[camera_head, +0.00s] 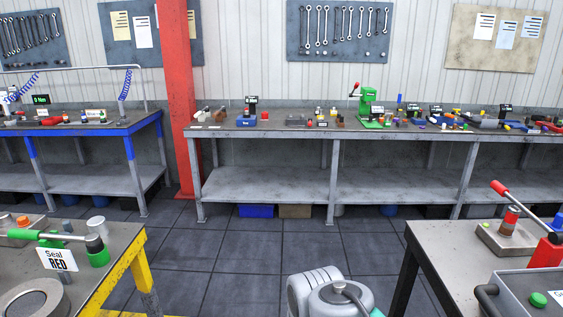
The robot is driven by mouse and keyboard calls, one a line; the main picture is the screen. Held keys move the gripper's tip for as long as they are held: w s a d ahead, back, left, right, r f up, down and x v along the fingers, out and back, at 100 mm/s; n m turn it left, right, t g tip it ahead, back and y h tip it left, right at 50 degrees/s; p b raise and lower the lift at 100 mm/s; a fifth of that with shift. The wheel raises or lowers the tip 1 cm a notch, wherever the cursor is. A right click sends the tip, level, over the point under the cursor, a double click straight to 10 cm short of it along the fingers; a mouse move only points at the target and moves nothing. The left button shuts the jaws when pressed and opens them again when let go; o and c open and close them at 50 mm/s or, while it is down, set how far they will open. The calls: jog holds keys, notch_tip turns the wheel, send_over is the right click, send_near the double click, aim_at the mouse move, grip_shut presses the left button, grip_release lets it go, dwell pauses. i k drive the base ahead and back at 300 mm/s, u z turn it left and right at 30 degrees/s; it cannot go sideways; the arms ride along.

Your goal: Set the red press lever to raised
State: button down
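The red press (548,251) stands on the near right table, partly cut off by the right picture edge. Its lever (520,206) is a metal rod with a red grip (499,187). The rod slopes up and to the left from the red body, so the grip is its highest end. The grip is above and left of a metal plate with a red-topped post (511,216). White and grey links of my arm show at the bottom centre, left of that table. My gripper's fingers are not in view.
A dark box with a green button (538,299) is at the right table's front. A near left table holds a green-and-metal device (97,250) and a "Seal RED" sign (57,259). Dark floor (240,255) is free between the tables. A long bench (290,131) and red column (176,80) are behind.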

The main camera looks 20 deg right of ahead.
aim_at(555, 238)
jog(key=z, duration=0.65)
jog(key=i, duration=2.1)
jog(key=z, duration=0.25)
